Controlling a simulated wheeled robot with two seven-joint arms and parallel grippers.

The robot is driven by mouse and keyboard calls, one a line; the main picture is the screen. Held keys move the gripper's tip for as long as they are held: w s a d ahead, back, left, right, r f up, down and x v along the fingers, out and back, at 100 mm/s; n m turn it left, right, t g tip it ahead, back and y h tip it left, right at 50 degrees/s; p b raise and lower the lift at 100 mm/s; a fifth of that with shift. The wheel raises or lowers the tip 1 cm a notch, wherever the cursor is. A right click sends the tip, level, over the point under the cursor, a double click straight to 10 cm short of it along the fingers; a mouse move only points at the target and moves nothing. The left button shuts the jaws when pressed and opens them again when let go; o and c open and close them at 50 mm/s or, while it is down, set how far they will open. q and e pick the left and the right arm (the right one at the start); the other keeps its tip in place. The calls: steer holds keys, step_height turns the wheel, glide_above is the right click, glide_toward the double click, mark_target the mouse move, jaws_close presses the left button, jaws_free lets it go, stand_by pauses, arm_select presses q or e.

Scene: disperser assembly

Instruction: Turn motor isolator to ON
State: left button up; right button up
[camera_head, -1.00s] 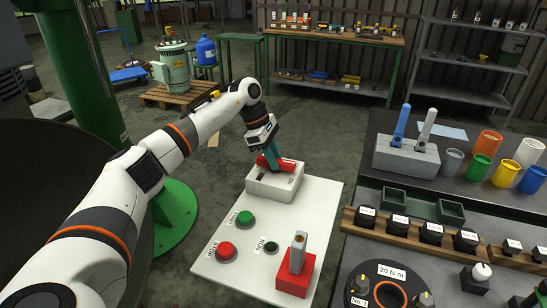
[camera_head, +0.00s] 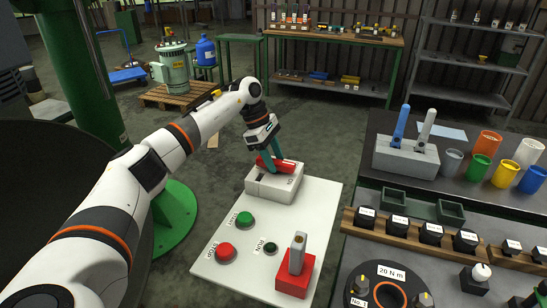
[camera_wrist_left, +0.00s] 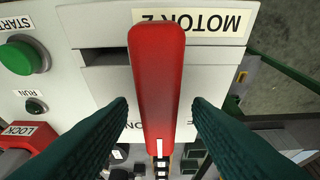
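The motor isolator is a white-grey box (camera_head: 270,186) at the far end of the white panel, with a red handle (camera_head: 277,165) on top. In the left wrist view the red handle (camera_wrist_left: 157,70) runs lengthwise through the picture, its far end over the edge of the "MOTOR 2" label (camera_wrist_left: 195,22). Lettering beside the handle is partly hidden. My left gripper (camera_head: 268,160) is over the isolator. In the left wrist view its two teal fingers (camera_wrist_left: 158,115) stand on either side of the handle with a gap on each side. My right gripper is not in view.
The panel (camera_head: 300,205) also carries a green START button (camera_head: 244,218), a red STOP button (camera_head: 226,252), a RUN lamp (camera_head: 270,248) and a red LOCK block (camera_head: 295,272) with a grey upright piece. A dark workbench (camera_head: 365,190) with cups and parts stands at right.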

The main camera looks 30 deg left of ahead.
arm_select(q)
steer(key=b+v, duration=0.1)
steer(key=v, duration=1.1)
stand_by(0.4)
